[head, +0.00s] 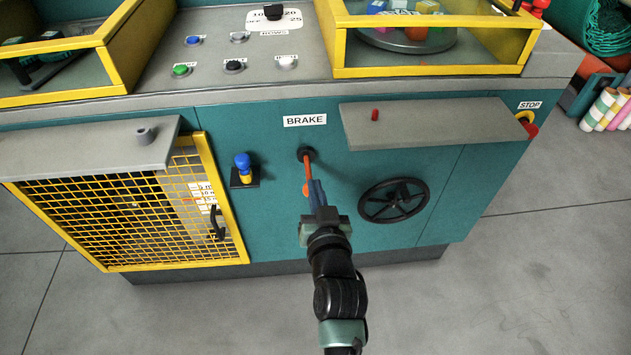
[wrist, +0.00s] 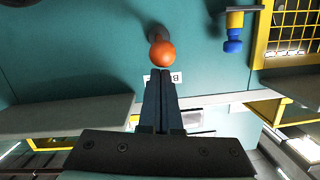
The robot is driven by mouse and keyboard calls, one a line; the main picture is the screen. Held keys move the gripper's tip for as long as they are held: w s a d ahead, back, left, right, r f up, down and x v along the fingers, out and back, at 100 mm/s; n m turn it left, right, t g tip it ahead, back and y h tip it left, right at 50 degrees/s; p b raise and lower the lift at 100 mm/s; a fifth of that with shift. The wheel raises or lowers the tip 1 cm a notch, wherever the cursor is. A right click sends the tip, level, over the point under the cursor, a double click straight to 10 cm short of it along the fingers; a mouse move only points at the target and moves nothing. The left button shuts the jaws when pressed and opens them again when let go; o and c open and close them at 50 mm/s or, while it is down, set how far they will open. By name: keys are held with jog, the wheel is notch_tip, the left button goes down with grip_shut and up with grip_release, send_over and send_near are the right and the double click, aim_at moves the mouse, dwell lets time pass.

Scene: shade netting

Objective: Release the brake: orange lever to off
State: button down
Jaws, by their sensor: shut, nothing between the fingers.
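The orange brake lever (head: 307,172) sticks out from a dark pivot on the teal machine front, just below the white BRAKE label (head: 305,120). In the head view it hangs down from the pivot, with its knob partly behind my gripper (head: 318,190). In the wrist view the lever's round orange knob (wrist: 162,54) is just beyond the fingertips of my gripper (wrist: 160,72). The fingers are shut together and empty. I cannot tell whether they touch the knob. The BRAKE label is partly hidden behind the fingers in the wrist view.
A blue-topped switch (head: 243,166) is left of the lever, and a black handwheel (head: 394,200) is at its right. A grey shelf (head: 430,123) juts out at the upper right. A yellow mesh door (head: 120,225) is at the left. Open floor lies in front.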

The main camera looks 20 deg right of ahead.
notch_tip(320, 180, down, 10)
jog(key=t+h+b, duration=0.1)
jog(key=t+b, duration=0.5)
jog(key=b, duration=2.8)
jog(key=shift+f, duration=0.25)
jog(key=shift+w+f+b, duration=0.2)
jog(key=shift+b, duration=0.1)
jog(key=shift+r, duration=0.1)
